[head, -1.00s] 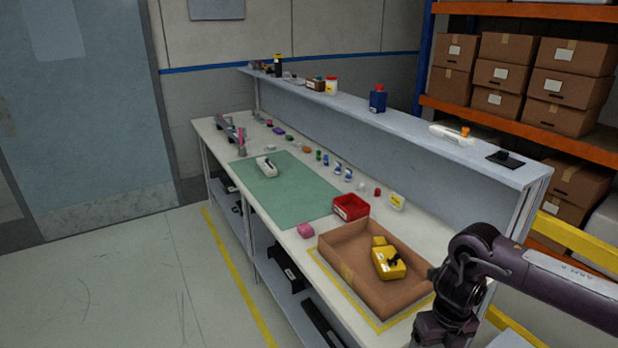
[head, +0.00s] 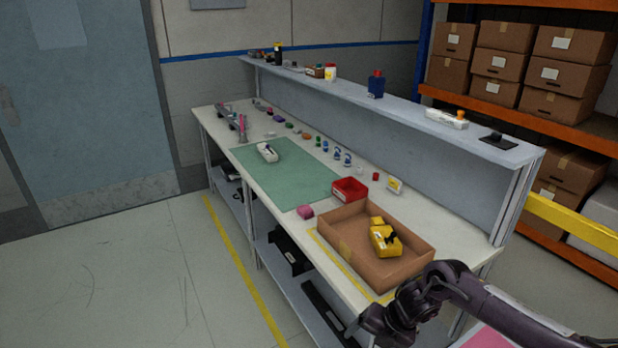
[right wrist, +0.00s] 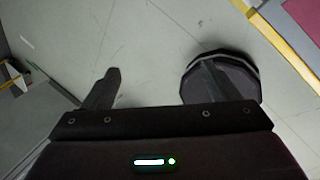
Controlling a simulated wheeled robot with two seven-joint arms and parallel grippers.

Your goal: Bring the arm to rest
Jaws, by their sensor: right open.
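My right arm (head: 450,285) comes in from the lower right of the head view, bent down in front of the bench's near end. Its gripper lies below the picture's lower edge there. In the right wrist view my right gripper (right wrist: 158,90) is open, its two dark fingers wide apart with nothing between them. It points at the pale floor (right wrist: 150,40). A round dark part shows at the right finger. My left gripper is not in view.
The workbench (head: 225,125) holds a brown tray (head: 350,265) with a yellow device (head: 384,240) in it, a red bin (head: 348,190) and a green mat (head: 285,180). A shelf rack of boxes (head: 570,85) stands at the right. The floor (head: 120,270) at left is clear.

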